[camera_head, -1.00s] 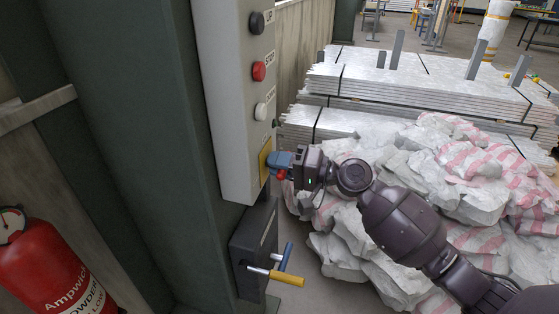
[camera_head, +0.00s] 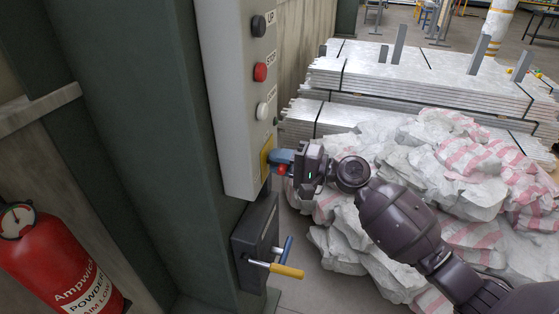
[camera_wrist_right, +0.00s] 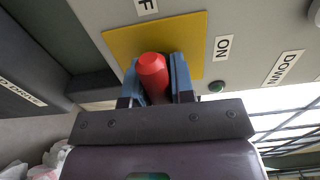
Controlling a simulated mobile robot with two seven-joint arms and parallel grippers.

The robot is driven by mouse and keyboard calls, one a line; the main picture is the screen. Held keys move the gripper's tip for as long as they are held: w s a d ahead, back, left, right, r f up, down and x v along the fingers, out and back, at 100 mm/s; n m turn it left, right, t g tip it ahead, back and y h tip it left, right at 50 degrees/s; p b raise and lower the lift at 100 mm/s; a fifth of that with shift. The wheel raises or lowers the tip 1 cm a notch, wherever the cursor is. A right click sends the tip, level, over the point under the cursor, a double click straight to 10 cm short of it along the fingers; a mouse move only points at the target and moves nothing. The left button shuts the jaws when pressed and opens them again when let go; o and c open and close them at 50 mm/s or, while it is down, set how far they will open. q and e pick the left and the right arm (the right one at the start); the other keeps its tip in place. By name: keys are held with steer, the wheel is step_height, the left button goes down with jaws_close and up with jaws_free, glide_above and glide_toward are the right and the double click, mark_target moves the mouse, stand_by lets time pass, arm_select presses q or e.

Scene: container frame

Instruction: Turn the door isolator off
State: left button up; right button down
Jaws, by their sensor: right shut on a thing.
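The door isolator is a red knob on a yellow plate (camera_wrist_right: 197,36) on the grey control box (camera_head: 228,100). In the right wrist view the red knob (camera_wrist_right: 152,70) sits between the two blue fingers of my right gripper (camera_wrist_right: 158,78), which is shut on it. An ON label (camera_wrist_right: 222,48) is right of the plate, and a partly cut label ending in F (camera_wrist_right: 146,6) is above it. In the head view my right gripper (camera_head: 281,162) meets the box's lower front, with a bit of red showing. My left gripper is not in view.
Above the isolator, the box carries a black UP button (camera_head: 258,26), a red STOP button (camera_head: 260,72) and a white button (camera_head: 262,111). A lever box (camera_head: 256,240) with yellow and blue handles is below. A fire extinguisher (camera_head: 55,262) stands left; white sacks (camera_head: 440,170) lie right.

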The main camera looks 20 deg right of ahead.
steer(key=c, duration=1)
jaws_free()
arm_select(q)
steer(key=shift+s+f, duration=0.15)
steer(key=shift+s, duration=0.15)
arm_select(e)
steer(key=shift+s+d+f, duration=0.1)
steer(key=shift+s+d, duration=0.15)
steer(key=shift+d, duration=0.2)
arm_select(q)
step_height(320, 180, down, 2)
steer(key=shift+b, duration=0.85)
arm_select(e)
steer(key=v, duration=0.9)
steer(key=shift+s+d, duration=0.3)
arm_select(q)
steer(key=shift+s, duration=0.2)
